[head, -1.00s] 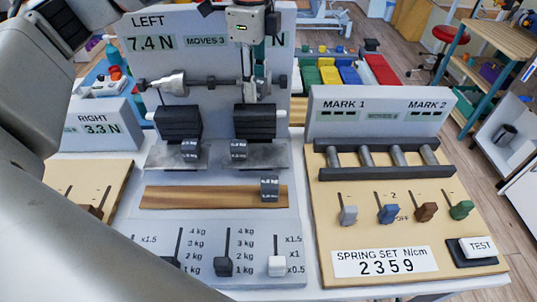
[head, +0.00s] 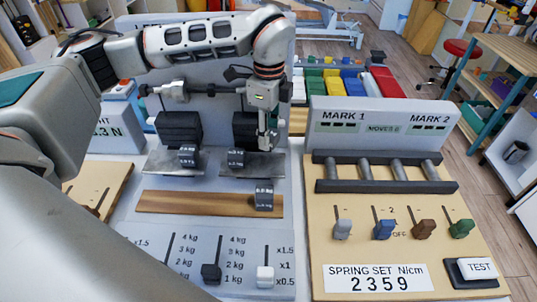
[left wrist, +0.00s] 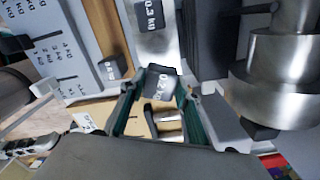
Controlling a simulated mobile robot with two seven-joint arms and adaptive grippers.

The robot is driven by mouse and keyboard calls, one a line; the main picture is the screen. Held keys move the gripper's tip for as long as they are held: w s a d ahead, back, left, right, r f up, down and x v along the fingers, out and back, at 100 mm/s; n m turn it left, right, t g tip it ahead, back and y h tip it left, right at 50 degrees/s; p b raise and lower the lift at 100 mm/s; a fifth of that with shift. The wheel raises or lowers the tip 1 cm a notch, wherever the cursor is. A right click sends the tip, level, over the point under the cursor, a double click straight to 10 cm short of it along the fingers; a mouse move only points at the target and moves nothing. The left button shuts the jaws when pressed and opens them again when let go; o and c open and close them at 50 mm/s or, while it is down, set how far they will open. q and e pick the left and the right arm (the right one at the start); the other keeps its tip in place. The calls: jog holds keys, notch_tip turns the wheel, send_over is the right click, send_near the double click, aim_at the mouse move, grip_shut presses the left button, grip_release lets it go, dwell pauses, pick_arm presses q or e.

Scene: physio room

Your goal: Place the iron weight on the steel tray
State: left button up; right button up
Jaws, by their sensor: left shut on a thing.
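My left gripper (head: 267,142) is low at the right end of the right steel tray (head: 262,165). In the left wrist view, it (left wrist: 160,112) is shut on a small dark iron weight (left wrist: 160,82) with a white label; in the head view this weight is hard to make out. Another labelled weight (head: 236,158) sits on the right tray, and one (head: 188,155) on the left steel tray (head: 160,162). A further weight (head: 264,196) stands on the wooden strip (head: 190,202). Whether the held weight touches the tray cannot be told. My right gripper is out of view.
Black blocks (head: 179,128) stand behind the trays, before an upright grey panel. Sliders (head: 211,273) lie at the front. To the right, a board (head: 320,225) holds a dark rack (head: 385,172), coloured levers and a TEST button (head: 478,268).

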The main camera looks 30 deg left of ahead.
aim_at(269, 164)
pick_arm(q)
jog(key=shift+f, duration=3.9)
jog(key=shift+f, duration=0.1)
jog(key=o, duration=1.2)
jog(key=shift+o, duration=0.2)
notch_tip(269, 164, up, 12)
jog(key=shift+r, duration=0.15)
